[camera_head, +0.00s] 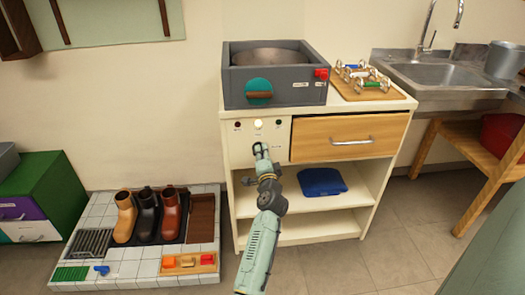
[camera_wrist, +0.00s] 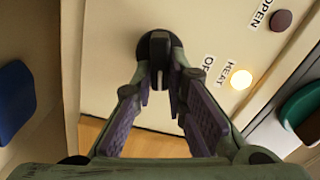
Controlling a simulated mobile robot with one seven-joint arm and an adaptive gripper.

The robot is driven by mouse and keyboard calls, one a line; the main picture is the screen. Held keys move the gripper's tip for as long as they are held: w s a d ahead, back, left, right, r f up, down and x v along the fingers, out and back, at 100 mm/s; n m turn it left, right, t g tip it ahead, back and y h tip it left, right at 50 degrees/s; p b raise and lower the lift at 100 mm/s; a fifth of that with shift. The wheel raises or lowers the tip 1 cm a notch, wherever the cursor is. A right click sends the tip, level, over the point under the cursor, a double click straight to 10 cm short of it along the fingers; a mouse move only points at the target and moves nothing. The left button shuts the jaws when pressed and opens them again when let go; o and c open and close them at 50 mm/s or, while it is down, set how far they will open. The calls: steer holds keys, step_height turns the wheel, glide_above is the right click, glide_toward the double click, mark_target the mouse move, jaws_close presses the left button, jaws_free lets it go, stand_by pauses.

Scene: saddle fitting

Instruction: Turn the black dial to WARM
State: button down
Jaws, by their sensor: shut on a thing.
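The black dial (camera_wrist: 158,48) is on the cream front panel (camera_wrist: 110,60) of the cabinet, at upper middle in the wrist view. My gripper (camera_wrist: 160,75) is shut on the dial, with a finger on each side of its raised grip. Beside the dial is a label of which "OF" is readable, and a lit lamp (camera_wrist: 241,79) labelled "HEAT". No WARM label shows; the fingers hide part of the panel around the dial. In the head view my gripper (camera_head: 260,150) is at the panel below the lamps and covers the dial.
A wooden drawer (camera_head: 325,139) is right of the dial. Above stands a grey box (camera_head: 290,96) with a green round dial (camera_head: 258,86) and a red part (camera_head: 321,73). A dark lamp (camera_wrist: 281,19) labelled "OPEN" is beside the lit one. A blue thing (camera_head: 322,182) lies on the shelf below.

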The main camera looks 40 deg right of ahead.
steer(key=shift+f+m+p, duration=0.15)
steer(key=shift+m+p, duration=0.35)
steer(key=shift+m, duration=1.2)
steer(key=shift+f+m, duration=0.1)
steer(key=shift+m, duration=0.2)
steer(key=c, duration=1.6)
jaws_free()
steer(key=shift+s, duration=0.1)
steer(key=v, duration=1.2)
steer(key=shift+d, duration=0.1)
